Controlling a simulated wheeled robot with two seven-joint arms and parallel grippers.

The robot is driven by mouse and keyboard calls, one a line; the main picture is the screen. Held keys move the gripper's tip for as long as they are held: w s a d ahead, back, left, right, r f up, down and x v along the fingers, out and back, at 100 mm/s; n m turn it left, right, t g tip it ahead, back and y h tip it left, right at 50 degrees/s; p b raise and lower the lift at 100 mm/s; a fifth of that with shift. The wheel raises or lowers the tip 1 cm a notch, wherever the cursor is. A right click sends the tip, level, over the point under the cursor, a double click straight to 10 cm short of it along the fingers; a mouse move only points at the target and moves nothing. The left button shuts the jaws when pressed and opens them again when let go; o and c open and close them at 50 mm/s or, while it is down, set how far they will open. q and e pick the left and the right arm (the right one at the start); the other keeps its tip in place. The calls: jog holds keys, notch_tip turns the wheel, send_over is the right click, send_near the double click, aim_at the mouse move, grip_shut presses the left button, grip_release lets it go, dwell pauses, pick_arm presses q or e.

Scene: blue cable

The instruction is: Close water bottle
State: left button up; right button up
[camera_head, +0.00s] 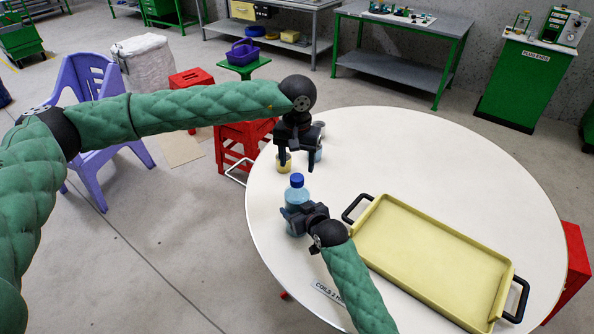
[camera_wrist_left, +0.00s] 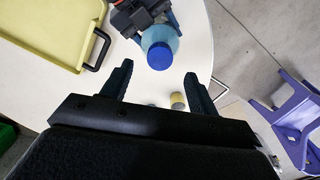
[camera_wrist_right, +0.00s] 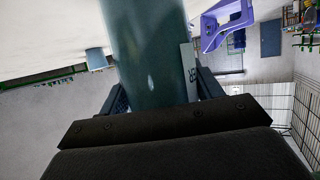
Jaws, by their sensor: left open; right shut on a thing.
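A clear blue water bottle (camera_head: 294,199) stands upright near the left edge of the round white table. Its darker blue cap (camera_head: 297,180) sits on top; whether it is screwed tight I cannot tell. My right gripper (camera_head: 298,217) is shut on the bottle's body, which fills the middle of the right wrist view (camera_wrist_right: 152,60). My left gripper (camera_head: 297,165) is open and empty, pointing down above and just behind the bottle. In the left wrist view the cap (camera_wrist_left: 160,56) shows beyond and between the open fingers (camera_wrist_left: 158,85), apart from them.
A yellow tray (camera_head: 440,262) with black handles lies right of the bottle. A small yellow-topped cup (camera_head: 284,168) and a bluish cup (camera_head: 317,155) stand behind it, near my left gripper. The table's back right (camera_head: 420,150) is clear. A purple chair (camera_head: 95,85) stands left.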

pick_arm(q)
notch_tip(320, 180, up, 7)
dwell(0.3)
jog(key=shift+r, duration=0.1)
pick_arm(e)
jog(key=o, duration=2)
jog(key=shift+c, duration=0.2)
pick_arm(q)
notch_tip(320, 180, down, 2)
jog(key=shift+f+b, duration=0.1)
jog(key=shift+b, duration=1)
pick_arm(e)
jog(key=v, duration=0.7)
jog(key=shift+s+d, duration=0.2)
jog(key=shift+s, duration=0.05)
jog(key=shift+r, duration=0.1)
